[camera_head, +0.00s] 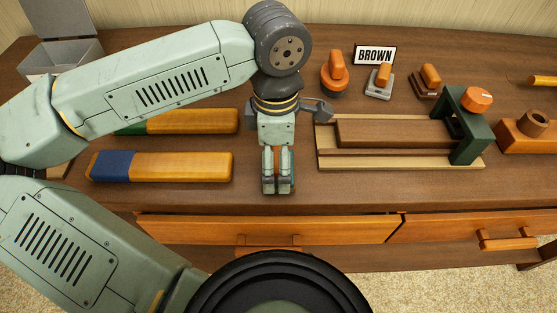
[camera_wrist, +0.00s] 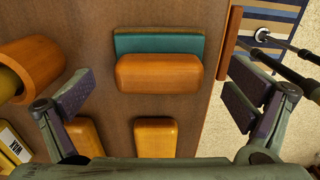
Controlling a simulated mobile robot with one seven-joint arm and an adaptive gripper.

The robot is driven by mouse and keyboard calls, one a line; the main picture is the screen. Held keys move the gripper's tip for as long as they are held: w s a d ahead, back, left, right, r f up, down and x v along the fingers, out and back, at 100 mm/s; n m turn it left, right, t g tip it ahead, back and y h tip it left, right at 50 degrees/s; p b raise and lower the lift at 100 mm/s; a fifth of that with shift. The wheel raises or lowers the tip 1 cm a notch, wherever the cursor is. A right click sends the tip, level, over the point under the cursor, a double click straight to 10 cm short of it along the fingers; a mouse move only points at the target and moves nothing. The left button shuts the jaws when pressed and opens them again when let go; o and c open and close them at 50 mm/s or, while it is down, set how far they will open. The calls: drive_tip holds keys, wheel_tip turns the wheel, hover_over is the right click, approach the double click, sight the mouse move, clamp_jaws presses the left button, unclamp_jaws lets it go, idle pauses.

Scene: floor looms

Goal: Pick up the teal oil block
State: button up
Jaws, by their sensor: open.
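The teal oil block (camera_wrist: 160,44) lies on the brown bench in the upper middle of the wrist view. It has a teal base and a rounded orange wooden top (camera_wrist: 158,73). My gripper (camera_wrist: 157,95) is open and empty, with one finger on each side of the picture and the block ahead, centred between them. In the head view my gripper (camera_head: 277,187) points down near the bench's front edge. There it hides nearly all of the block; only a narrow orange patch shows between the fingers.
Left of my gripper lie a blue-ended wooden bar (camera_head: 195,167) and a green-ended one (camera_head: 205,121). A wooden jig with a green clamp (camera_head: 466,130) stands to the right. Orange-handled tools (camera_head: 334,72) sit behind. Drawers (camera_head: 270,228) front the bench.

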sight(277, 155)
drive_tip(key=shift+f, duration=1.1)
drive_tip(key=c, duration=1.3)
drive_tip(key=shift+o, duration=0.2)
wheel_tip(277, 155, up, 10)
drive_tip(key=shift+r+b, duration=0.1)
drive_tip(key=shift+b, duration=0.65)
drive_tip(key=o, duration=0.7)
drive_tip(key=shift+c, duration=0.2)
drive_tip(key=c, duration=0.5)
